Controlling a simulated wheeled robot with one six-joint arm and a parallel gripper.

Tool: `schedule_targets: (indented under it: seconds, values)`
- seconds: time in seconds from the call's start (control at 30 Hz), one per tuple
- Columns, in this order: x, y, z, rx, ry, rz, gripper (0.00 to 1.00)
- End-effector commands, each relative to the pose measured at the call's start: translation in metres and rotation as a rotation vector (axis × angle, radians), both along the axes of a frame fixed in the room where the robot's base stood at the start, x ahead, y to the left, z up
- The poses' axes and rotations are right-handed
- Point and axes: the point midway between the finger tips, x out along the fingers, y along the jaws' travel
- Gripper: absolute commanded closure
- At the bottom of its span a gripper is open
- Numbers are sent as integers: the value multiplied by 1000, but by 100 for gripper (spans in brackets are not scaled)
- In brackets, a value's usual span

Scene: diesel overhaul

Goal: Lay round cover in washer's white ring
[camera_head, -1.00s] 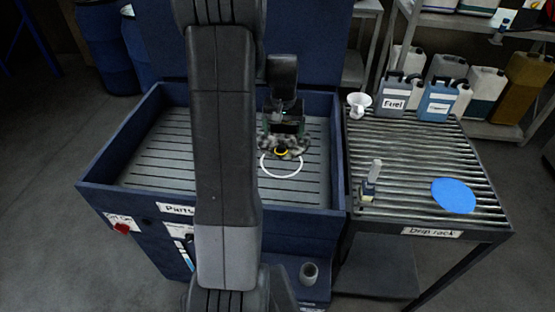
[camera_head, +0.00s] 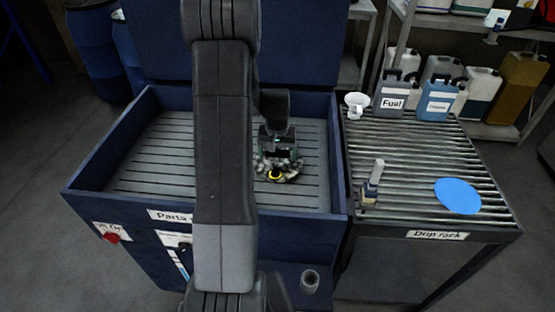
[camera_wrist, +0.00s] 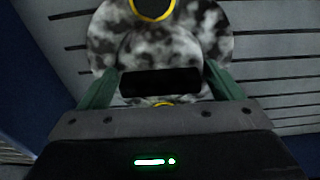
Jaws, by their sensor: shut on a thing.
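The round cover (camera_head: 291,174) is mottled grey, black and white, with a yellow-rimmed dark hole; the wrist view shows it close up (camera_wrist: 215,35). My gripper (camera_head: 277,160) is shut on the cover, its green fingers on either side of a raised part in the wrist view (camera_wrist: 165,85). The cover is over the slatted floor of the blue parts washer (camera_head: 140,178); I cannot tell whether it touches the floor. The white ring is hidden now, and the cover and gripper are over the place where it showed earlier.
The washer's blue walls enclose the slatted floor. At the right is the drip rack (camera_head: 420,165) with a blue disc (camera_head: 458,196), a white funnel (camera_head: 357,103) and a small upright item (camera_head: 373,180). Jugs (camera_head: 436,98) stand behind. My arm hides the washer's middle.

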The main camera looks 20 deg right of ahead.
Motion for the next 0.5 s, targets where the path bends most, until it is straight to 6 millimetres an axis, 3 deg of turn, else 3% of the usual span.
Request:
schedule_targets:
  seconds: [0.23,0.5]
  values:
    - [-1,0,-29,1,2,0,45]
    - [0,0,-31,0,0,0,45]
